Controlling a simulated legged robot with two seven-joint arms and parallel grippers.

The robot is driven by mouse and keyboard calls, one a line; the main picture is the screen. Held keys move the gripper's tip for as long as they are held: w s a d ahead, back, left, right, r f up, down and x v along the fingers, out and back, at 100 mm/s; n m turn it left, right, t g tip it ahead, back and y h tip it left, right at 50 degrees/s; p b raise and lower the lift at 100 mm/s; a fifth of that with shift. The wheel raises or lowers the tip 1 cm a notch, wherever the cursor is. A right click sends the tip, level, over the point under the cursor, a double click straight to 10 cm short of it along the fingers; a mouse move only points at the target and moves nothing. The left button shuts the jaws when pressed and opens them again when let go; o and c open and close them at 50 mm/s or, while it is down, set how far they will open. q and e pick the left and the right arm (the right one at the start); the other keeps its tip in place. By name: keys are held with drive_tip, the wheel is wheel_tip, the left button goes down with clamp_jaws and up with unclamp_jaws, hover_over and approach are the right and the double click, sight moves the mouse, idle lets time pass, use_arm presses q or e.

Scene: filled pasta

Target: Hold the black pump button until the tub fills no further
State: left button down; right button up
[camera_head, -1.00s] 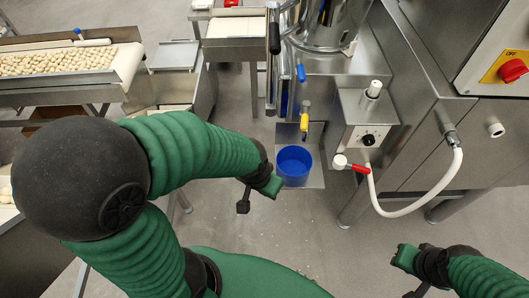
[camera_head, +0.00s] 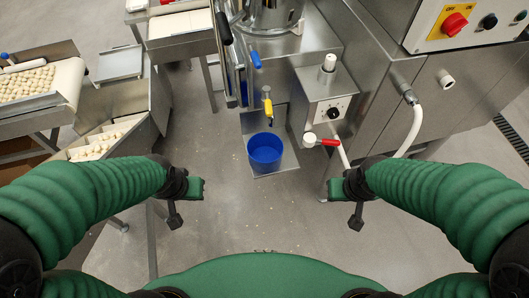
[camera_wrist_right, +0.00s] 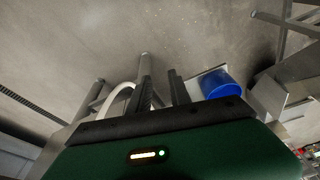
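A blue tub (camera_head: 265,152) stands on a metal tray below a yellow-handled tap (camera_head: 267,102); I cannot make out its contents. It also shows in the right wrist view (camera_wrist_right: 220,84). A dark round button (camera_head: 488,20) is on the control panel at the upper right, beside a red knob. A black dial (camera_head: 333,114) is on the metal box right of the tub; I cannot tell which control is the pump button. My left gripper (camera_head: 188,203) is open and empty, left of the tub. My right gripper (camera_head: 347,207) is open and empty, below right of the tub.
The red knob (camera_head: 455,24) sits on a yellow plate. A conveyor with pasta (camera_head: 28,82) is at the left.

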drive_tip(key=shift+a, duration=0.15)
clamp_jaws()
idle(1.8)
